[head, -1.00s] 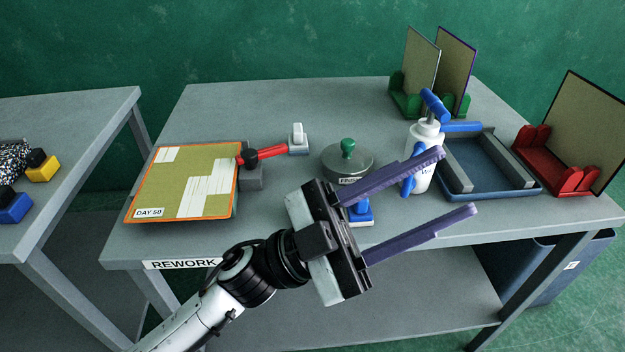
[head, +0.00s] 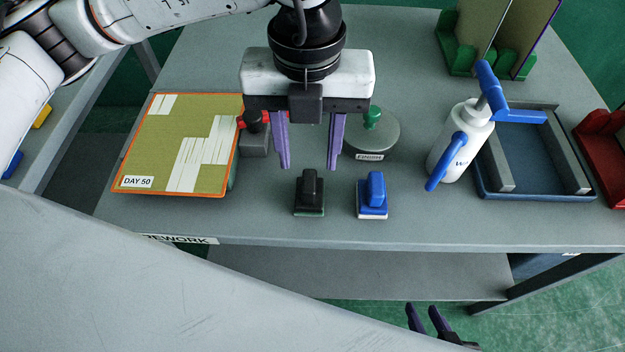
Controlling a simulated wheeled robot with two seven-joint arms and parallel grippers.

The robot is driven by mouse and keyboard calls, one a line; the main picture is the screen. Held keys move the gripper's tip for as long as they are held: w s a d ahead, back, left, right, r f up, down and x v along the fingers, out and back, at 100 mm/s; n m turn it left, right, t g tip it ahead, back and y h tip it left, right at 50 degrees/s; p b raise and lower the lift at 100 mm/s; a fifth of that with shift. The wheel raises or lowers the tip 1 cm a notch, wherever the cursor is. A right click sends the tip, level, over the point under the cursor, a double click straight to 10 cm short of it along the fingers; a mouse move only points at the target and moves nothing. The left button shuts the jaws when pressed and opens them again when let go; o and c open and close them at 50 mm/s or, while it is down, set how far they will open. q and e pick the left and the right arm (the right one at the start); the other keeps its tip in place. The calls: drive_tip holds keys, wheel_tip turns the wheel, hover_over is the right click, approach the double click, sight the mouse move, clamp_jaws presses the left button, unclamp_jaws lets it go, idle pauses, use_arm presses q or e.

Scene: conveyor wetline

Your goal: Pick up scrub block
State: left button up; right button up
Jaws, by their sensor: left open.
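Two small blocks with upright handles stand side by side near the front of the grey table: a black one (head: 310,193) on a thin greenish base, and a blue one (head: 372,196) on a white base. I cannot tell from markings which is the scrub block. My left gripper (head: 309,167) points down, open and empty, its purple fingers apart over the black block's handle. The fingertips appear above and slightly behind the block, not touching it. My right gripper (head: 422,307) is low at the bottom edge, below the table, fingers apart and empty.
A round grey lidded pot (head: 373,140) with a green knob stands just behind. To the right are a white spray bottle (head: 462,145) and a blue tray (head: 540,193). An orange-edged board (head: 150,150) lies left. The table front (head: 300,232) is clear.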

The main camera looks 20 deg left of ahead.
sight(310, 180)
use_arm(q)
wheel_tip(310, 180, down, 3)
drive_tip(key=shift+s+r, duration=0.1)
wheel_tip(310, 180, down, 5)
drive_tip(key=shift+f+p, duration=0.1)
drive_tip(key=shift+p, duration=0.5)
drive_tip(key=shift+c, duration=0.2)
drive_tip(key=shift+w, duration=0.2)
clamp_jaws()
